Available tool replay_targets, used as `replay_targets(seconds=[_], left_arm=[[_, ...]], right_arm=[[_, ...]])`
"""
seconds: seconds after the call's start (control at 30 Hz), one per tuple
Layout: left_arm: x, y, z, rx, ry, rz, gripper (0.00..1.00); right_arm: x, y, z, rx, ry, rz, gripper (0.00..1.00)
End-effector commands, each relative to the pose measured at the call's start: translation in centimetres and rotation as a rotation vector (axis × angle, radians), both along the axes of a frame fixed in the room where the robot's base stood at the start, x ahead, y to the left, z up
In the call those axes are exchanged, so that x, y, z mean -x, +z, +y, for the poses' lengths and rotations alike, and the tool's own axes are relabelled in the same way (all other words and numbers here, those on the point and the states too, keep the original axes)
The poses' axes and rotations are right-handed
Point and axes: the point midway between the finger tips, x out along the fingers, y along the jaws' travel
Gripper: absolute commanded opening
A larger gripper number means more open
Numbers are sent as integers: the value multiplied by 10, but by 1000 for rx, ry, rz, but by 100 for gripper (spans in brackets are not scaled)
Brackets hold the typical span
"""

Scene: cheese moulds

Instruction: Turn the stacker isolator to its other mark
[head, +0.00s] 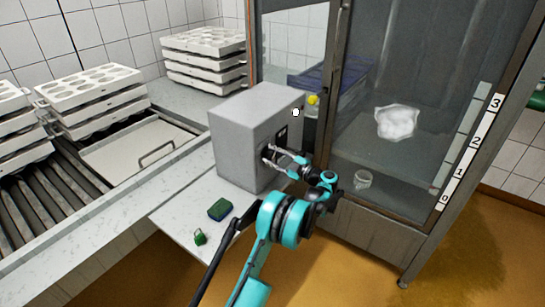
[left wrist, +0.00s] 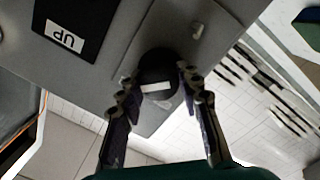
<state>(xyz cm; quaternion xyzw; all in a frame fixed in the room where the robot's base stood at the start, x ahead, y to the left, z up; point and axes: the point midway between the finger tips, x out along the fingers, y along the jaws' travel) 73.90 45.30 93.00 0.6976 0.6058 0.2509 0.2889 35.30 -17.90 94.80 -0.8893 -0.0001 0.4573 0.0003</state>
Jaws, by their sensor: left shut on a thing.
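The grey box (head: 236,140) stands at the end of the counter, beside the glazed cabinet. In the left wrist view, its isolator is a round black knob (left wrist: 158,66) with a white bar mark across it. A black plate (left wrist: 72,30) reading "UP", inverted in this view, is to its left. My left gripper (head: 268,156) is at the box's right-hand face. In the left wrist view, its two fingers (left wrist: 158,84) are on either side of the knob, shut on it. In the head view the gripper hides the knob. My right gripper is in neither view.
A green-and-blue block (head: 220,209) and a small green item (head: 200,237) lie on the counter below the box. White mould stacks (head: 205,58) stand behind and left.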

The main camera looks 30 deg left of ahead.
Motion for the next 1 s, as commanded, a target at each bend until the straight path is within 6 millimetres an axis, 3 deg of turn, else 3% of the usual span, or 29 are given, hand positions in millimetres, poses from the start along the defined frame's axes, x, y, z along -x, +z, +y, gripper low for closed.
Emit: replay_targets(seconds=[0.37,1.0], left_arm=[[0,0,2,7,1,-111,6],[0,0,3,51,0,-685,6]], right_arm=[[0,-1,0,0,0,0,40],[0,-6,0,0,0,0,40]])
